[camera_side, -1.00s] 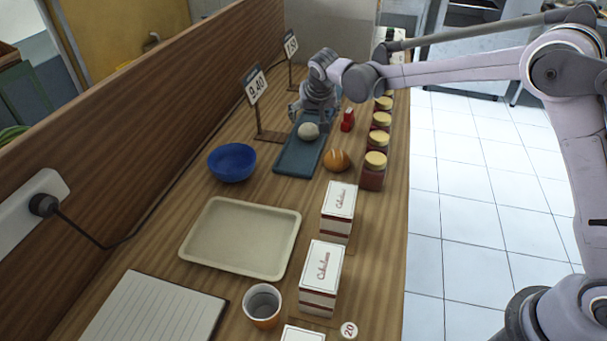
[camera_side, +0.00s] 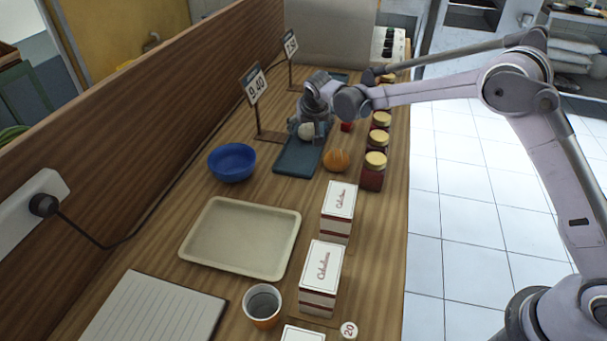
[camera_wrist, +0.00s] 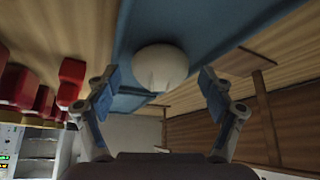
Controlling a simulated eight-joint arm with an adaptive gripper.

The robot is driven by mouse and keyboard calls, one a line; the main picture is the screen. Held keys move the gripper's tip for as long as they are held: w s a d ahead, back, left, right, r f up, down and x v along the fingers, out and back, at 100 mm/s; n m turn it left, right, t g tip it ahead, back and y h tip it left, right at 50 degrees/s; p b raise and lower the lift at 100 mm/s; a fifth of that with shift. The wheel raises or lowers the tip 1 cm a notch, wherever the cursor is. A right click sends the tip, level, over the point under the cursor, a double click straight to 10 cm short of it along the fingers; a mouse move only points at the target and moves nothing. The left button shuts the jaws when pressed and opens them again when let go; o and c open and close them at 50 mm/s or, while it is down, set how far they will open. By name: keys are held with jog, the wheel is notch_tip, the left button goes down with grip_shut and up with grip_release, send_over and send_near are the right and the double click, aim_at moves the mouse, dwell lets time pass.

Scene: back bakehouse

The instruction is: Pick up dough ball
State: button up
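The dough ball (camera_side: 306,131) is pale, round and smooth. It rests on the blue board (camera_side: 297,161), toward its far end. My gripper (camera_side: 310,127) is down around it at the board, a finger on either side. In the wrist view the dough ball (camera_wrist: 160,68) lies in front of and between the two blue-padded fingertips of my gripper (camera_wrist: 160,82). The fingers are spread, with a visible gap to the ball on both sides. The underside of the ball is hidden.
A brown bun (camera_side: 336,160) sits right of the board, near a row of jars (camera_side: 373,172). A red bottle (camera_side: 347,126) is partly hidden by my arm. A price sign (camera_side: 256,88) stands left. A blue bowl (camera_side: 232,162) and an empty tray (camera_side: 241,238) are nearer.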

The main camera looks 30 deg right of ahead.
jog(key=c, duration=1)
jog(key=shift+o, duration=0.2)
jog(key=shift+r, duration=0.1)
